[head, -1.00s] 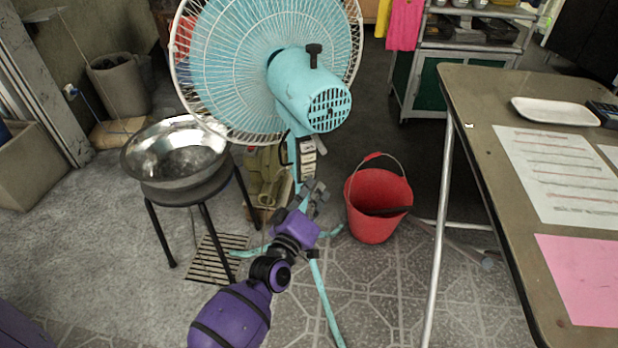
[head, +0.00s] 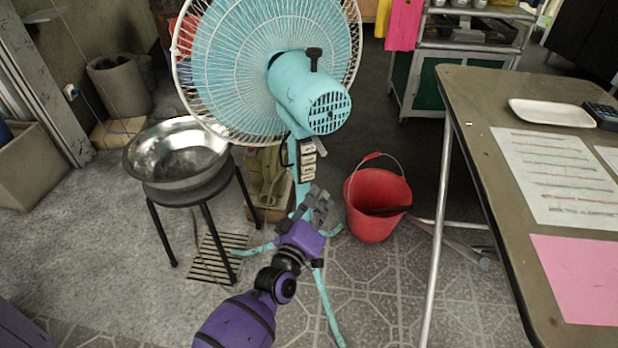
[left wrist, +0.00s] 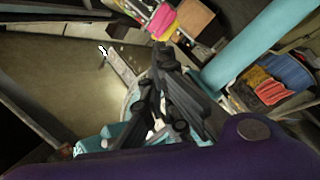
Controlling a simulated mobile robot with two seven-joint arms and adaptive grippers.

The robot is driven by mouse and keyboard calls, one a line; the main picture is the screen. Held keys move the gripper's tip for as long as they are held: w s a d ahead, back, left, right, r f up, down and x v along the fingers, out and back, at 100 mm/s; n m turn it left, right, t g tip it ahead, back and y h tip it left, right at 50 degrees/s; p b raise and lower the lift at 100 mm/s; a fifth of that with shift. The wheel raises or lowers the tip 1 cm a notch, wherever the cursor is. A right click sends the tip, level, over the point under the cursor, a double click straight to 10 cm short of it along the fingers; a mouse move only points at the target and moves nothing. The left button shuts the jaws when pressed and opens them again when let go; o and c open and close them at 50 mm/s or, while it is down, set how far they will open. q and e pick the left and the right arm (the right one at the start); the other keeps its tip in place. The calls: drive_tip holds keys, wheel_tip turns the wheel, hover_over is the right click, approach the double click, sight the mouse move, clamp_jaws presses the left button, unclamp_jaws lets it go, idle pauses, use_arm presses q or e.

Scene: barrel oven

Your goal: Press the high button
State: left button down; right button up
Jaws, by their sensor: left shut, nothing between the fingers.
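A turquoise standing fan (head: 312,92) with a white wire cage stands in the middle of the head view. A column of several pale buttons (head: 307,160) sits on its post below the motor housing; their labels are too small to read. My left gripper (head: 318,197) is shut and empty, just below and slightly right of the button column, apart from it in the picture. In the left wrist view its dark fingers (left wrist: 165,85) are together, and a turquoise pole (left wrist: 255,48) shows to their right. The buttons cannot be made out there. My right gripper is not in view.
A metal bowl (head: 178,160) rests on a black stool (head: 208,212) left of the fan. A red bucket (head: 372,215) stands on the floor to the right. A table (head: 470,100) with papers and a white tray (head: 552,112) fills the right side.

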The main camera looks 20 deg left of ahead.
use_arm(q)
drive_tip(key=s+d+p, duration=0.1)
drive_tip(key=s+d, duration=0.2)
drive_tip(key=shift+w+a, duration=0.1)
idle(0.5)
